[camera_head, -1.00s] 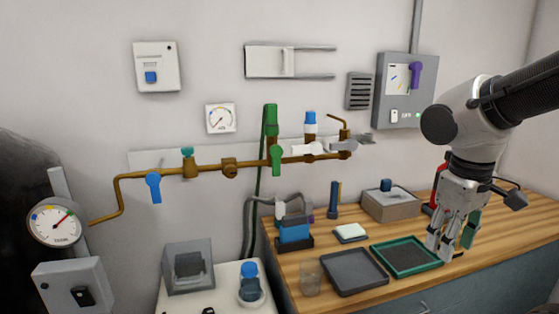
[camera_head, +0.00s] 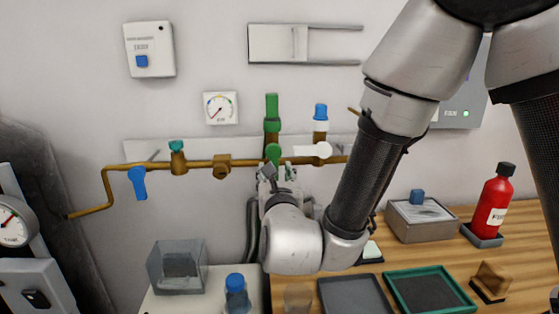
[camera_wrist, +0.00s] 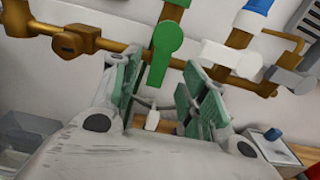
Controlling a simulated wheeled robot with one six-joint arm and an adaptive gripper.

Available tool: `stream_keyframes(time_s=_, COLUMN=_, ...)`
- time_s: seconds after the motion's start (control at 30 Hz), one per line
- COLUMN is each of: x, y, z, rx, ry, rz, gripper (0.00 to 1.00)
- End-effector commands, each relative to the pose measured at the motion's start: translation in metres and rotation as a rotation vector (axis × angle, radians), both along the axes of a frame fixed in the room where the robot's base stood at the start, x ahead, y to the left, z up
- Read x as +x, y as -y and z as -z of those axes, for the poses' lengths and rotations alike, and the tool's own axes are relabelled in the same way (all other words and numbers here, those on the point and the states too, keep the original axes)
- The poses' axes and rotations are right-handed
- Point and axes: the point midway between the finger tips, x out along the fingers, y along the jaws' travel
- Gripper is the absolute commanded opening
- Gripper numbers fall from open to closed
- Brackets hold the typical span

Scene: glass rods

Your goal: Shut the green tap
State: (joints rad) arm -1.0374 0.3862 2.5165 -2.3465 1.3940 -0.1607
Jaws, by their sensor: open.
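The green tap is on the brown pipe. Its green lever (camera_head: 273,152) points down, with its lower part hidden behind my gripper in the head view. In the wrist view the lever (camera_wrist: 163,50) hangs down across the pipe, upright to slightly tilted. My gripper (camera_head: 276,173) is open just below and in front of the tap. In the wrist view my gripper's green-padded fingers (camera_wrist: 163,85) stand to either side of the lever's lower end. I see no contact, and cannot tell how deep the lever sits between them.
A white lever (camera_wrist: 230,57) lies just right of the green one on the pipe (camera_head: 205,163). A blue lever (camera_head: 138,183) hangs further left. The bench below holds a green-rimmed tray (camera_head: 391,285), a grey box (camera_head: 422,222) and a red bottle (camera_head: 494,205).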

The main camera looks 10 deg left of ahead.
Motion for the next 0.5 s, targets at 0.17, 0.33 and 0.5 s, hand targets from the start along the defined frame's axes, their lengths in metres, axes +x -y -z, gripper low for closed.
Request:
stream_keyframes(time_s=0.17, x=0.023, y=-0.004, z=-0.002, rx=-0.007, ry=0.011, rz=0.005, gripper=0.44)
stream_keyframes(time_s=0.33, x=0.051, y=-0.011, z=-0.002, rx=-0.007, ry=0.011, rz=0.006, gripper=0.44)
stream_keyframes(time_s=0.5, x=0.070, y=-0.016, z=-0.002, rx=-0.008, ry=0.010, rz=0.006, gripper=0.44)
